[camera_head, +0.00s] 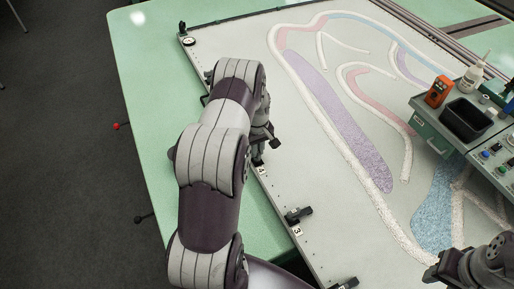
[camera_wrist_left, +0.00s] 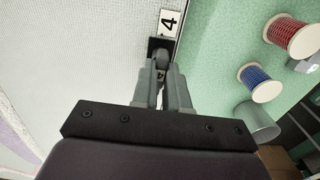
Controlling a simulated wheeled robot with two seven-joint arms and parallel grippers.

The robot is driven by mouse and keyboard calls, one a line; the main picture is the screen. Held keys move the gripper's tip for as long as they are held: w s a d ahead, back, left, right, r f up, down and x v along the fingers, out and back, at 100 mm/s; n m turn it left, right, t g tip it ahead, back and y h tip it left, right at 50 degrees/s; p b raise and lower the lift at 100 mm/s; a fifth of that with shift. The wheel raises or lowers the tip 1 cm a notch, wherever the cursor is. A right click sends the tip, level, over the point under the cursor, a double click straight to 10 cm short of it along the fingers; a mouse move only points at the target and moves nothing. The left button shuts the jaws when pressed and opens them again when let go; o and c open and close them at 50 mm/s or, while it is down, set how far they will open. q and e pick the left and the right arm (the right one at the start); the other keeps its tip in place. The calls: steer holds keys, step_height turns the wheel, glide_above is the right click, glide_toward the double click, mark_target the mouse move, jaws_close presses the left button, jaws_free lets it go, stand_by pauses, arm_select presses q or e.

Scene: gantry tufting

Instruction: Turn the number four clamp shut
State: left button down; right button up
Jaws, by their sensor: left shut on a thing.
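The number four clamp (camera_wrist_left: 158,45) is a small black block at the frame edge, beside a white label with a 4 (camera_wrist_left: 170,22) in the left wrist view. The label also shows in the head view (camera_head: 261,170). My left gripper (camera_wrist_left: 162,80) is shut on the clamp, its grey fingers close together over it and hiding part of it. In the head view my left arm covers most of the left gripper (camera_head: 268,140) and the clamp. My right gripper (camera_head: 438,272) is partly in view at the bottom right, over the panel; its jaw opening is unclear.
The number three clamp (camera_head: 299,214) and another black clamp (camera_head: 345,284) sit nearer along the same edge. A grey-green console (camera_head: 432,128) with a black bin (camera_head: 466,119) stands at right. Red (camera_wrist_left: 291,36) and blue (camera_wrist_left: 261,82) thread spools stand on the green table.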

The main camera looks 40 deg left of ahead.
arm_select(q)
steer(key=m+b, duration=0.1)
steer(key=m, duration=0.3)
steer(key=m+b, duration=0.1)
steer(key=m, duration=0.8)
steer(key=shift+b, duration=0.4)
steer(key=shift+w+r+m, duration=0.1)
steer(key=shift+m, duration=2.2)
steer(key=c, duration=1.2)
jaws_free()
steer(key=shift+o, duration=0.3)
